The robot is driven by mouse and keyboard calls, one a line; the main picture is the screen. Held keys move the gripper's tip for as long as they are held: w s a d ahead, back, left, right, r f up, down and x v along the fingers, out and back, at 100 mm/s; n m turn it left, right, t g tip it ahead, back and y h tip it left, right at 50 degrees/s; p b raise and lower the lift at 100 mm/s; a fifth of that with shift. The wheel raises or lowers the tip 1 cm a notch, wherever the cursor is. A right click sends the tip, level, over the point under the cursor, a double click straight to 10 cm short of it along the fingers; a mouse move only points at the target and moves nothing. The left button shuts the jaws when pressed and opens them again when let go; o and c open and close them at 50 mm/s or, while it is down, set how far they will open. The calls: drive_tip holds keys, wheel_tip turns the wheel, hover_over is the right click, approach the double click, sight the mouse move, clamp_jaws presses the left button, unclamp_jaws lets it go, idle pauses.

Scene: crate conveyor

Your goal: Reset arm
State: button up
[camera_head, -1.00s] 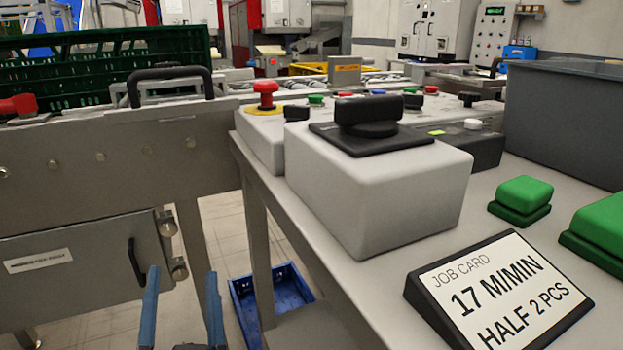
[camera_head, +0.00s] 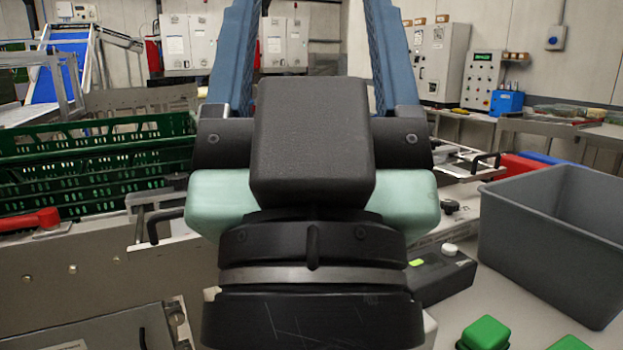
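My gripper (camera_head: 307,40) is raised in the middle of the head view, close to the camera. Its two blue fingers point up and stand wide apart, with nothing between them. The fingertips run to the top edge of the picture. The dark wrist and the gripper's body hide the middle of the bench and most of the control box on it.
A green crate (camera_head: 95,165) stands on the left. A grey bin (camera_head: 560,235) stands on the bench at right, with green buttons (camera_head: 485,333) in front. A red handle (camera_head: 30,221) is at far left. White cabinets (camera_head: 190,40) line the back wall.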

wheel_tip(320, 180, up, 30)
drive_tip(key=p, duration=2.7)
drive_tip(key=shift+f, duration=0.25)
